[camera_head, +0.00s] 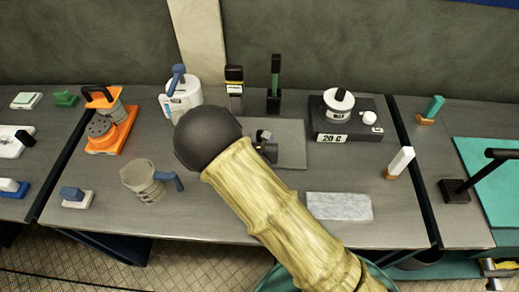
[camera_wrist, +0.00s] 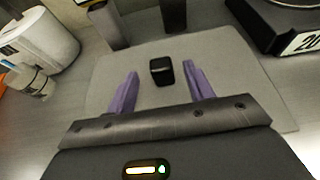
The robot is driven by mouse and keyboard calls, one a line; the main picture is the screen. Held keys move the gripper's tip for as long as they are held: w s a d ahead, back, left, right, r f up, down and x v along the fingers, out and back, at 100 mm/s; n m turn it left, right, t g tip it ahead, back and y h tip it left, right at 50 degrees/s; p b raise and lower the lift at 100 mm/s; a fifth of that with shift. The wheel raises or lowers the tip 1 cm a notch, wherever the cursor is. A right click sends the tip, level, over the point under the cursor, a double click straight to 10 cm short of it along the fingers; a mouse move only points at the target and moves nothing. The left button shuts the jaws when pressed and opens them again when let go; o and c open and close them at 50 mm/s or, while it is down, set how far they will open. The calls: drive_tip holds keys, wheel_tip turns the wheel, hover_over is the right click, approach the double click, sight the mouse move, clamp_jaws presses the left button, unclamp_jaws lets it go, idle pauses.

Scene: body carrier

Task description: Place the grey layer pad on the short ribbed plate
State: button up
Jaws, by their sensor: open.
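A flat grey sheet, which looks like the layer pad (camera_head: 292,150), lies on the middle of the table. It fills much of the wrist view (camera_wrist: 225,65). A small black block (camera_wrist: 162,71) stands on it, perhaps its grip. My gripper (camera_wrist: 160,72) is open, with its two purple fingers on either side of that block and apart from it. In the head view my arm hides most of the gripper and part of the sheet. No plate with clear ribs shows; a pale mottled rectangular slab (camera_head: 338,207) lies at the front right, and I cannot tell if it is the plate.
A black scale-like device (camera_head: 345,132) with a white pot stands right of the sheet. A white jug (camera_head: 181,98) and two upright dark holders (camera_head: 235,98) stand behind. A beige pitcher (camera_head: 143,180) is at left. A white-and-orange block (camera_head: 399,162) is at right.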

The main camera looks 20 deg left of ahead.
drive_tip(key=v, duration=0.6)
drive_tip(key=shift+s+r+b, duration=0.1)
drive_tip(key=shift+s+b, duration=0.15)
drive_tip(key=shift+b, duration=0.15)
drive_tip(key=shift+d, duration=0.1)
